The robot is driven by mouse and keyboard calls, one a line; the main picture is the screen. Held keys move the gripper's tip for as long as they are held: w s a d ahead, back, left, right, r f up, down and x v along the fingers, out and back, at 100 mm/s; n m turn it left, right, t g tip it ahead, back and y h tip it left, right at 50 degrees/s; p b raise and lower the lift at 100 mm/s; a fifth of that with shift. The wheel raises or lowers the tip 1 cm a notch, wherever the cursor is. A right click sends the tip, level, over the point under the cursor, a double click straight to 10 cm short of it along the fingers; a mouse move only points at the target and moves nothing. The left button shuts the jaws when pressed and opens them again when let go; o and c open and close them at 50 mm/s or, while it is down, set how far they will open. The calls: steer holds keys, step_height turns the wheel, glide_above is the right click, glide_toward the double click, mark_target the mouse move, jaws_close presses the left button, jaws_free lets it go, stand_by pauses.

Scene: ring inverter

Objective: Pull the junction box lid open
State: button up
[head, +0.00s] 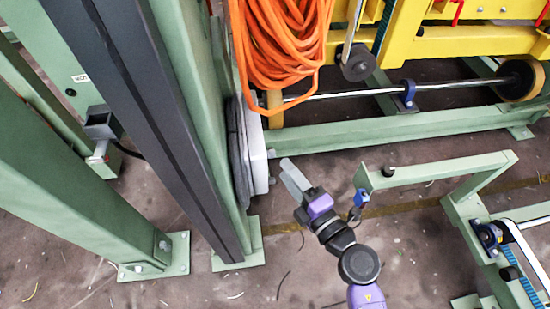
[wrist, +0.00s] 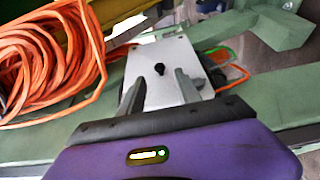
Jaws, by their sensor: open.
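The junction box (head: 256,150) is a pale box on the side of a green post, seen edge-on in the head view. In the wrist view its light grey lid (wrist: 160,50) faces me, with a small black knob (wrist: 159,67) near the middle. My gripper (head: 288,170) is just to the right of the box in the head view. In the wrist view my gripper (wrist: 160,78) is open, with one finger on each side of the knob in the picture. I cannot tell whether the fingers touch the lid. The lid's hinge is not discernible.
An orange cable coil (head: 282,45) hangs above the box and shows at the left in the wrist view (wrist: 45,60). Green posts (head: 200,80) stand at the left. A low green frame (head: 440,170) stands at the right. Bare floor (head: 330,180) lies between.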

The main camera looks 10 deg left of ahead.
steer(key=b+x, duration=0.1)
steer(key=x, duration=0.5)
steer(key=shift+d, duration=0.1)
jaws_close()
stand_by(1.3)
